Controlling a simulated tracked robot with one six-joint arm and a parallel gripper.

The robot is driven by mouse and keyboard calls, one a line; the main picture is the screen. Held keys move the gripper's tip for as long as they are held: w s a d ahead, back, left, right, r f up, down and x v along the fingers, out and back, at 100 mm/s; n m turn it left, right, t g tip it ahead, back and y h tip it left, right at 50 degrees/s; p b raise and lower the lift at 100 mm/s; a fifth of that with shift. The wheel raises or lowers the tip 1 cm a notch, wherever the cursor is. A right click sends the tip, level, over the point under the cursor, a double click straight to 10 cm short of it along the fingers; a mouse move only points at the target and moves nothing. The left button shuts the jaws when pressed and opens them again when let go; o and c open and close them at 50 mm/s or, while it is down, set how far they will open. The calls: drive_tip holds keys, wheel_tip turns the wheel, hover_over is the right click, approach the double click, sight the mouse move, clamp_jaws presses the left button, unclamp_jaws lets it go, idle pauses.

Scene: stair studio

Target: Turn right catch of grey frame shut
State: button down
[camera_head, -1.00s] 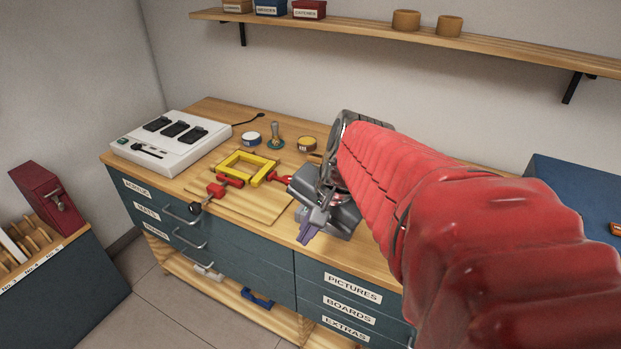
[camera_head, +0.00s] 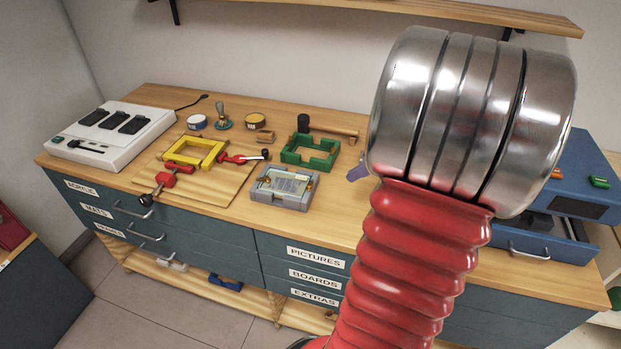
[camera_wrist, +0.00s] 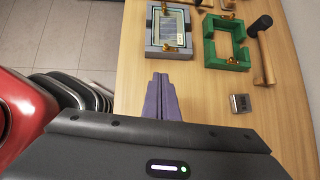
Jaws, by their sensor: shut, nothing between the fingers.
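The grey frame (camera_head: 279,199) lies flat on the workbench, with a pale green printed sheet (camera_head: 288,184) inside it. It also shows at the top of the wrist view (camera_wrist: 150,30). Its left brass catch (camera_head: 267,181) and right brass catch (camera_head: 306,181) sit on opposite sides. In the wrist view the right catch (camera_wrist: 169,46) is on the side nearest my fingers; its exact turn is too small to tell. My gripper (camera_wrist: 161,80) has purple fingers, shut and empty, to the right of the grey frame and apart from it. In the head view my arm hides most of the gripper (camera_head: 357,170).
A green frame (camera_head: 305,163) and a mallet (camera_head: 304,122) lie behind the grey frame. A yellow frame (camera_head: 218,155) and red clamps are to its left. A blue machine (camera_head: 570,165) stands at the right. A small metal block (camera_wrist: 240,103) lies on the bench in the wrist view.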

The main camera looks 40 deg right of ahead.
drive_tip(key=shift+s+d+m, duration=0.25)
drive_tip(key=shift+d+m, duration=0.05)
drive_tip(key=shift+d, duration=0.2)
drive_tip(key=shift+w+f, duration=0.1)
drive_tip(key=shift+f, duration=0.05)
approach(311, 190)
drive_tip(key=f, duration=0.3)
drive_tip(key=shift+s+d+f, duration=0.1)
drive_tip(key=shift+s+f, duration=0.15)
drive_tip(key=w, duration=0.1)
drive_tip(key=w+a, duration=0.1)
drive_tip(key=w, duration=0.1)
drive_tip(key=shift+f, duration=0.2)
drive_tip(key=shift+w+a, duration=0.1)
drive_tip(key=shift+w, duration=0.3)
